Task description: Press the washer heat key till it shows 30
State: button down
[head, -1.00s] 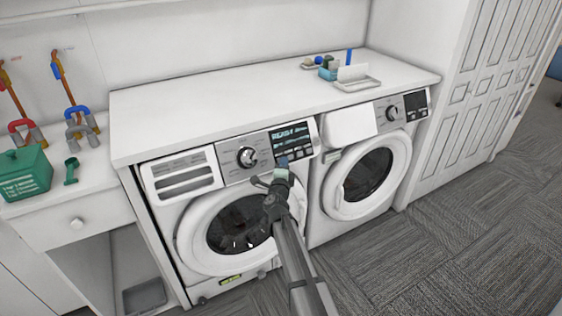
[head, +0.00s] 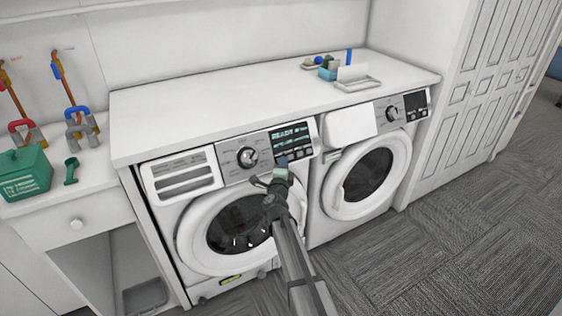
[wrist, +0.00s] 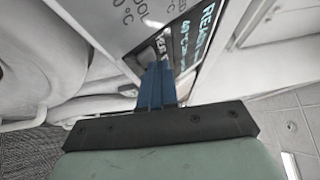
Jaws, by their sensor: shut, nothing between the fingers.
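The left washer (head: 232,222) has a control panel with a round knob (head: 247,157) and a dark display (head: 291,136). The display also shows in the wrist view (wrist: 203,28); it reads READY, with a smaller line below that appears to begin 40°C. My gripper (head: 283,161) is shut and empty, at the keys below the display. In the wrist view its blue fingers (wrist: 154,70) reach the panel beside a partly covered label that looks like HEAT. The fingertips cover the key (wrist: 147,55) there; I cannot tell whether it is pressed in.
A second front-loading machine (head: 367,178) stands at the right. The white counter (head: 215,105) above is mostly clear, with a small tray (head: 357,84) at the back right. A green box (head: 24,174) sits on the left cabinet. Carpet (head: 440,245) is open in front.

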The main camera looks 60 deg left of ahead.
dwell(0.4)
jog(key=shift+d+r, duration=0.35)
jog(key=shift+d, duration=0.3)
jog(key=shift+d+r, duration=0.4)
jog(key=shift+d, duration=0.35)
jog(key=shift+d+r, duration=0.35)
jog(key=shift+d, duration=0.4)
jog(key=shift+d+r, duration=0.4)
jog(key=shift+d, duration=0.35)
dwell(1.8)
jog(key=d, duration=0.1)
jog(key=d+r, duration=0.1)
jog(key=d, duration=0.1)
jog(key=shift+d+r, duration=0.2)
jog(key=shift+r, duration=0.15)
jog(key=shift+a, duration=0.15)
jog(key=a+f, duration=0.4)
jog(key=a, duration=0.3)
jog(key=shift+a, duration=0.3)
